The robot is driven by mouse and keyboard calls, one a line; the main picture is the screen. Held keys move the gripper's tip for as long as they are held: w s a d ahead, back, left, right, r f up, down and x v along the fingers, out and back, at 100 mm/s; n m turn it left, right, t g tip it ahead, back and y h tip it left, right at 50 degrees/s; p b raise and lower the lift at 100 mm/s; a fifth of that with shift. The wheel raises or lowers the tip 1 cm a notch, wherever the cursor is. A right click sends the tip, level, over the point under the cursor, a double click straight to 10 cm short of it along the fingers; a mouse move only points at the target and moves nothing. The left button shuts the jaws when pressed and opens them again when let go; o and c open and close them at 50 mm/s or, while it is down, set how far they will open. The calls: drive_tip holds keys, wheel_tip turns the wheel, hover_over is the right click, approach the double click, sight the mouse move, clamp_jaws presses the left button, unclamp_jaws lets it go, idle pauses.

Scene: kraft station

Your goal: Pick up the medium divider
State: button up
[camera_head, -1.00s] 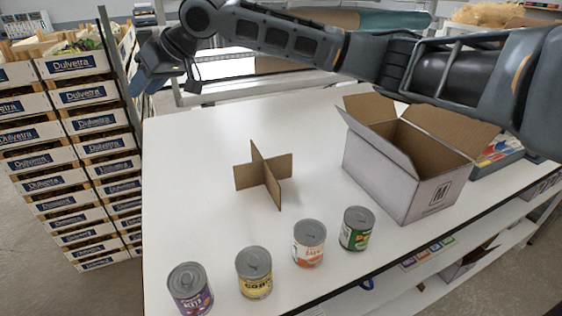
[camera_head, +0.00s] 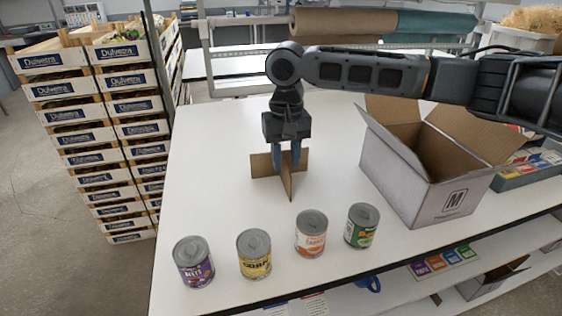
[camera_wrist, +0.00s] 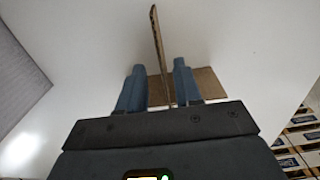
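The cardboard divider (camera_head: 266,177), made of two crossed brown panels, stands upright on the white table (camera_head: 218,130). My gripper (camera_head: 287,163) points down right over it, with its blue fingers low at the panels' height. In the wrist view the two fingertips (camera_wrist: 160,68) are apart, one on each side of one panel of the divider (camera_wrist: 158,40). A gap shows between the fingers and that panel. The second panel shows crosswise behind the fingers. The gripper is open. My gripper hides the upper middle of the divider in the head view.
An open cardboard box (camera_head: 425,185) marked M stands to the right. Several cans, including a corn can (camera_head: 254,254), line the table's front. Stacked crates (camera_head: 100,140) stand left of the table. The table's left part is clear.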

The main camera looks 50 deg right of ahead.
drive_tip(key=shift+w+a+f, duration=0.1)
drive_tip(key=shift+a+f, duration=0.05)
drive_tip(key=shift+f, duration=1.4)
clamp_jaws()
